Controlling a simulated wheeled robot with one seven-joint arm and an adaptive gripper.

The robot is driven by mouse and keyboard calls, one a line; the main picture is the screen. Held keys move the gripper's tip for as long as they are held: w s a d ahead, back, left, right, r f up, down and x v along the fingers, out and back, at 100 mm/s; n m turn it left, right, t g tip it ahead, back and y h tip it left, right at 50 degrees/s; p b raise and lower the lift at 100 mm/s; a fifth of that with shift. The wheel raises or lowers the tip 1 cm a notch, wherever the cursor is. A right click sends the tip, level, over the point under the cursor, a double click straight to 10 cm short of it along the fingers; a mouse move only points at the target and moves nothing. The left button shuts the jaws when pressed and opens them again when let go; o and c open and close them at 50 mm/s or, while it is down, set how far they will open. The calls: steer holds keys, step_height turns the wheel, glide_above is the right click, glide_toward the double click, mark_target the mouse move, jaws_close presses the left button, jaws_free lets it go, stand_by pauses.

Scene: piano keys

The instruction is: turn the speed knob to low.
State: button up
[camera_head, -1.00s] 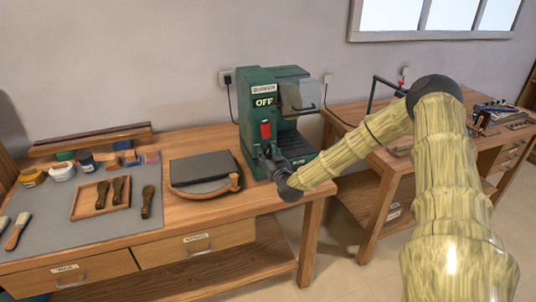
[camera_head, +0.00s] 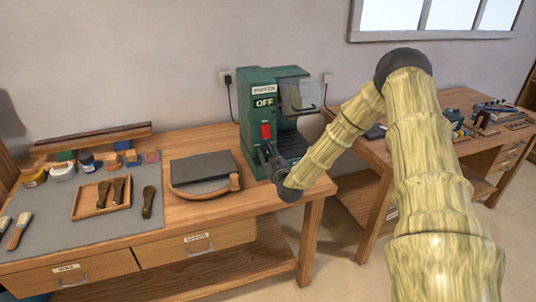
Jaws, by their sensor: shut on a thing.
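The green machine (camera_head: 252,127) stands at the back right of the near bench. It has a display reading OFF (camera_head: 264,102), a red switch (camera_head: 266,131) and a clear guard (camera_head: 301,96) on its right side. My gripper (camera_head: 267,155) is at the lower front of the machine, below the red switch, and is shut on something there. The speed knob is not visible; my gripper and wrist cover that part of the front. I cannot tell which way the knob points.
A dark flat board with a curved wooden handle (camera_head: 203,172) lies left of the machine. Further left are a wooden tray (camera_head: 88,212), brushes and jars on a grey mat (camera_head: 66,232). A second bench (camera_head: 365,155) stands at right, with a gap between the benches.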

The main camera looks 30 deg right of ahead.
steer(key=shift+n, duration=0.3)
steer(key=o, duration=1)
steer(key=v, duration=1.2)
steer(key=shift+s+d, duration=0.1)
